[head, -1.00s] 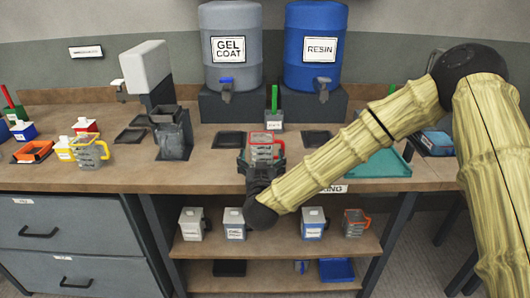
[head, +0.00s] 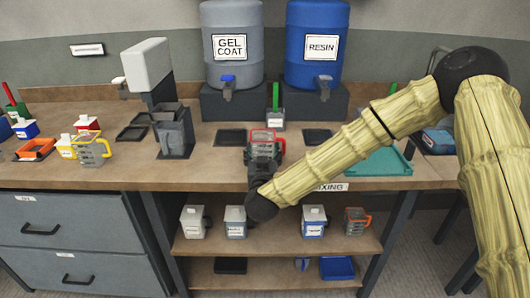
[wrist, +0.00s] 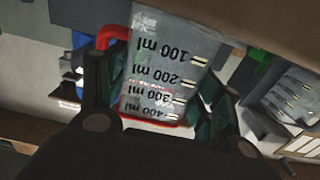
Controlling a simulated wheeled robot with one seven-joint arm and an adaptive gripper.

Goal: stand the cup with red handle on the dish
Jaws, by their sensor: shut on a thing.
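The cup with red handle (head: 267,136) is a clear grey measuring cup with a red rim. My gripper (head: 264,150) is shut on it over the front part of the mixing table. In the wrist view the cup (wrist: 165,65) sits between the green-padded fingers, its ml marks upside down and its red handle at the left. I cannot tell which is the task's dish. The cup appears apart from both.
A dark pot with a green stick (head: 276,120) stands close behind the cup. A grey dispenser (head: 174,135) stands to the left, with a yellow-handled cup (head: 91,150) beyond it. A teal tray (head: 380,162) lies to the right, behind my arm. Bare tabletop (head: 215,172) is left of the gripper.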

